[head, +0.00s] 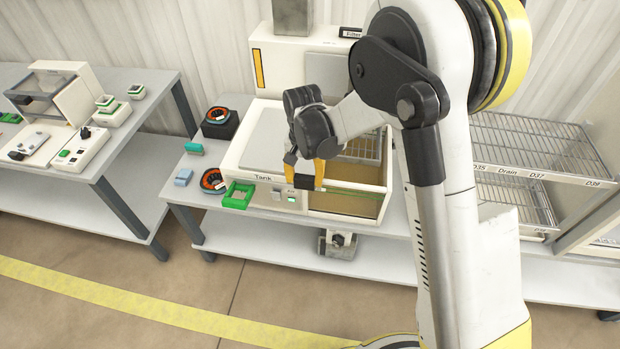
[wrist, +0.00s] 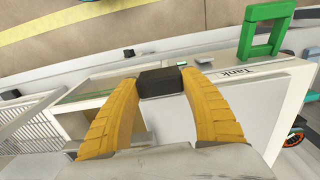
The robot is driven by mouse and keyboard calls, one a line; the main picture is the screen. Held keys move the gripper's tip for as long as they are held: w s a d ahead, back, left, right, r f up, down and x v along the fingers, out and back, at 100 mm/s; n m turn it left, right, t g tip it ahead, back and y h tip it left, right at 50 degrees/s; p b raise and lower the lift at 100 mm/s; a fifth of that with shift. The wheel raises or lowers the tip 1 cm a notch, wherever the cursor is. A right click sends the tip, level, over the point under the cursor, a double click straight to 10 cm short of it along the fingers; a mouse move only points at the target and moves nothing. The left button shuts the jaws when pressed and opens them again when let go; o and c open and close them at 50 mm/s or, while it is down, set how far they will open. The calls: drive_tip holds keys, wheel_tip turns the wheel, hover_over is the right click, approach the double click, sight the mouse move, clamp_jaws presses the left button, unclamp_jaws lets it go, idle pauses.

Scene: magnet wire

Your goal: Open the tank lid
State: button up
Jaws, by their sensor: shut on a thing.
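The tank (head: 375,199) is a white box labelled "Tank" on the middle bench. Its right part is uncovered, showing a brownish inside and a wire rack. A pale flat panel, apparently the lid (head: 262,138), covers the left part. My gripper (head: 304,182) is over the tank's front middle, pointing down. In the wrist view its yellow fingers are closed on a small black block, seemingly the lid handle (wrist: 162,82). My wrist hides part of the lid and the handle in the head view.
Wire racks (head: 540,150) are at right. Another bench stands at left.

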drive_tip(key=o, duration=1.4)
wheel_tip(320, 180, up, 12)
